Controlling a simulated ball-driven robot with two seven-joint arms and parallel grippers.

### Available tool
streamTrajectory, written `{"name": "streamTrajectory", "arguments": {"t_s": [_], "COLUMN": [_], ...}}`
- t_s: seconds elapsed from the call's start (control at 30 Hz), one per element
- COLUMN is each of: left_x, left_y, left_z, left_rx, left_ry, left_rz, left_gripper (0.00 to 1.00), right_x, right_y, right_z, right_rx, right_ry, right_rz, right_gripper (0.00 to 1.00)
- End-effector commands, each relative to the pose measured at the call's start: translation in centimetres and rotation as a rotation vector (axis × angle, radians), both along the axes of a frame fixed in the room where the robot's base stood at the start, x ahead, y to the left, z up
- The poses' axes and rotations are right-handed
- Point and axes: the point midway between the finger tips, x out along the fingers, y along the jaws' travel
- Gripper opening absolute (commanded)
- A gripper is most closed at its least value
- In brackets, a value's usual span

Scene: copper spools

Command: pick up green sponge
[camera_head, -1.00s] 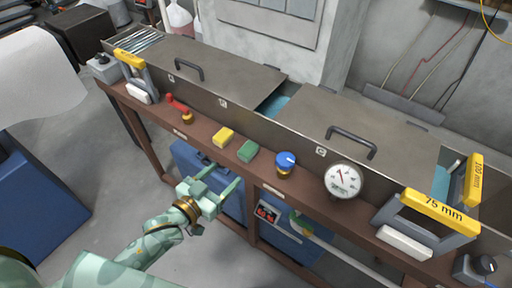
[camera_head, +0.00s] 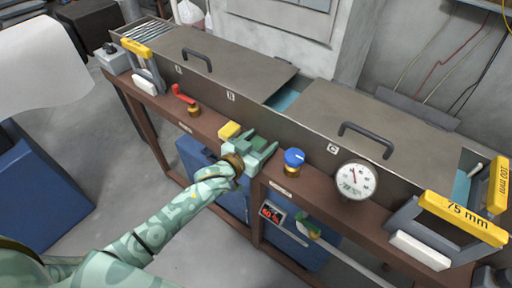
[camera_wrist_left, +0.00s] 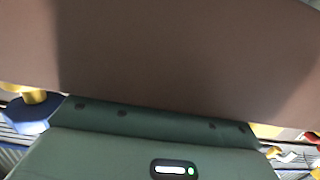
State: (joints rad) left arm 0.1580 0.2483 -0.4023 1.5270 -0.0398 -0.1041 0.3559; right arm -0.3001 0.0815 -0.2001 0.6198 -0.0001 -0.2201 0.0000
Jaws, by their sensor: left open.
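In the left wrist view I see the green gripper body, but no sponge can be made out. My right gripper is not in view.
A dial gauge (camera_head: 355,180) and a red-handled valve (camera_head: 184,95) stand further along. The brown ledge (camera_wrist_left: 180,50) fills most of the wrist view.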

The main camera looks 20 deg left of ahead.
Motion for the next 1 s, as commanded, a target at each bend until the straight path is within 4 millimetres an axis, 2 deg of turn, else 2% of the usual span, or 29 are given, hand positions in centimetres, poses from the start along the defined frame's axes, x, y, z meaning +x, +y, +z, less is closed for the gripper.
{"name": "streamTrajectory", "arguments": {"t_s": [0.13,0.17,0.3,0.33,0.6,0.73,0.93,1.0], "left_x": [0.0,0.0,0.0,0.0,-0.1,0.0,0.0,-1.2], "left_y": [0.0,0.0,0.0,0.0,0.0,0.0,0.0,-0.4], "left_z": [0.1,0.1,0.1,0.1,0.1,0.7,3.9,5.1], "left_rx": [0.0,0.0,0.0,0.0,0.001,0.0,0.002,-0.001], "left_ry": [0.0,0.0,0.0,0.0,0.0,-0.002,-0.005,-0.003], "left_rz": [0.0,0.0,0.0,0.0,0.0,0.0,0.001,-0.001], "left_gripper": [0.64,0.61,0.22,0.16,0.16,0.16,0.16,0.16], "right_x": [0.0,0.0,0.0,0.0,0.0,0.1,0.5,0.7], "right_y": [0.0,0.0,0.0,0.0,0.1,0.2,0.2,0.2], "right_z": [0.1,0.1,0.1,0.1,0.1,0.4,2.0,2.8], "right_rx": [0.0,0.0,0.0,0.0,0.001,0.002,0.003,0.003], "right_ry": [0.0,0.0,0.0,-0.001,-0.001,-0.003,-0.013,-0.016], "right_rz": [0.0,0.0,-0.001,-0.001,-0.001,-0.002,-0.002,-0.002], "right_gripper": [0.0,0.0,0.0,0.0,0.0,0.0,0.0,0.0]}}
